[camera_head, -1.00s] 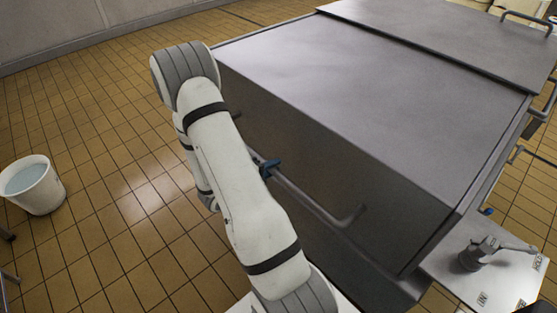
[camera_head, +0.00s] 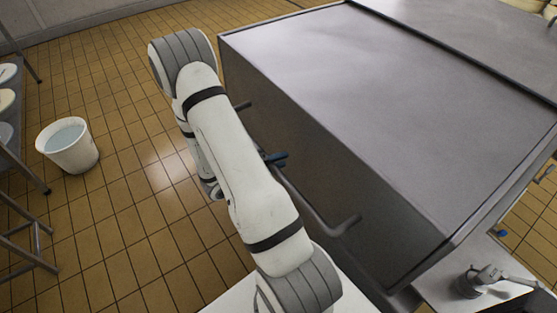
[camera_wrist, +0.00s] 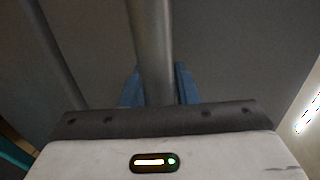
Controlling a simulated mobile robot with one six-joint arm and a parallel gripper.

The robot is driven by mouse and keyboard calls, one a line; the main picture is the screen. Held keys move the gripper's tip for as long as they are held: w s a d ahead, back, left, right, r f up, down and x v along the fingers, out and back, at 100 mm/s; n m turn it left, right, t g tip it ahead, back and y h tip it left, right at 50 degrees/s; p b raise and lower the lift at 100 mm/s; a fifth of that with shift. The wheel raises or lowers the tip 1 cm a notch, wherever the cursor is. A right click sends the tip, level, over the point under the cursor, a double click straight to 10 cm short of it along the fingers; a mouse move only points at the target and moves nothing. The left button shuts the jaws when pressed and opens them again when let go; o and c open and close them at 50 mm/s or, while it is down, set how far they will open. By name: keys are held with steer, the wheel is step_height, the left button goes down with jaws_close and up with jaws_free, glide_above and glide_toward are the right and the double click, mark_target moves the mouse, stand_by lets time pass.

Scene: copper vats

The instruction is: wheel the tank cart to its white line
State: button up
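The tank cart (camera_head: 420,80) is a large grey metal box with a flat lid, filling the right of the head view. A grey handle bar (camera_head: 312,212) runs along its near left side, partly hidden by my arm. My gripper (camera_head: 274,160) has blue fingers at this bar. In the wrist view, the blue fingers (camera_wrist: 159,86) lie on both sides of the handle bar (camera_wrist: 151,40), close against it. The gripper looks shut on the bar. I cannot make out a white line on the floor in either view.
A white bucket of water (camera_head: 68,148) stands on the tiled floor (camera_head: 120,215) to the left. Metal-legged furniture (camera_head: 30,235) stands at the left edge. A grey valve (camera_head: 480,280) sits on a pale plate at lower right. The floor between bucket and cart is clear.

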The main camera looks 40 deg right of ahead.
steer(key=o, duration=0.3)
steer(key=shift+r, duration=0.1)
steer(key=v, duration=0.7)
steer(key=shift+a, duration=0.4)
